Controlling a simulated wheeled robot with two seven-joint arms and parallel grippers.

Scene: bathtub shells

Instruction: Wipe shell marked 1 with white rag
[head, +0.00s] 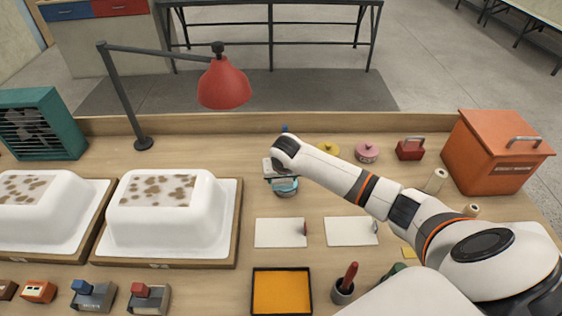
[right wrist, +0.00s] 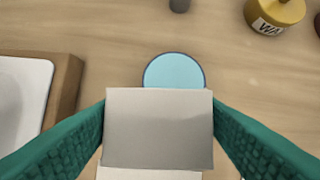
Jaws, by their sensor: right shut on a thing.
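Two white bathtub shells lie upside down on boards, the left one (head: 40,215) cut by the picture edge and the right one (head: 165,220). Both have brown blotches on top; I cannot read a number 1 on either. My right gripper (head: 281,179) is right of the shells, over a round pot with a light-blue top (head: 287,190). In the right wrist view its green fingers are shut on a flat, pale grey-white piece (right wrist: 159,130) that looks like the white rag. The blue top (right wrist: 174,70) shows just beyond it. My left gripper is not in view.
A red lamp (head: 224,83) overhangs the back of the bench. A teal fan heater (head: 42,124) stands at left, an orange box (head: 495,150) at right. White cards (head: 280,233), an orange tray (head: 281,291) and a cup with a red-handled tool (head: 343,289) lie in front.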

